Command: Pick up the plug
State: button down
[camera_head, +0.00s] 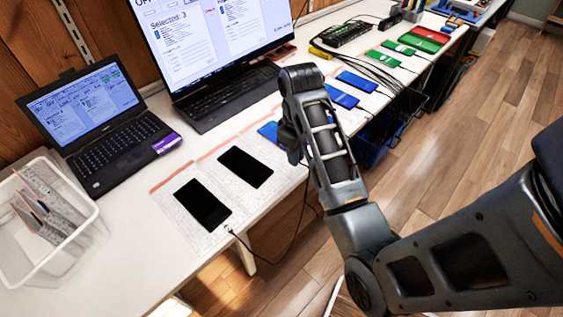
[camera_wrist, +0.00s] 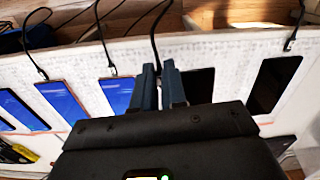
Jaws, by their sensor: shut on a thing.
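My gripper (camera_wrist: 161,72) is closed around the end of a dark cable (camera_wrist: 157,32) in the wrist view. The plug lies between the two fingers and is mostly hidden by them. The cable runs up and away from the fingertips, past the table edge. A black phone (camera_wrist: 197,84) lies just right of the fingers, partly behind them. In the head view my gripper (camera_head: 290,152) is over the table's front edge, beside that black phone (camera_head: 246,167), and my arm hides the fingertips.
Another black phone (camera_head: 203,203) has its own plug (camera_head: 230,231) at its end. Blue phones (camera_head: 341,96) with cables lie further along the row. A laptop (camera_head: 100,125), a monitor (camera_head: 215,40) and a white bin (camera_head: 45,220) stand behind and left. Open floor lies right of the table.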

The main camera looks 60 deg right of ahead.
jog(key=s+d+r+p, duration=0.1)
jog(key=s+d+r, duration=0.2)
jog(key=d, duration=0.2)
jog(key=shift+r+p, duration=0.2)
jog(key=shift+p, duration=0.1)
jog(key=shift+w+a, duration=0.1)
jog(key=shift+w, duration=0.05)
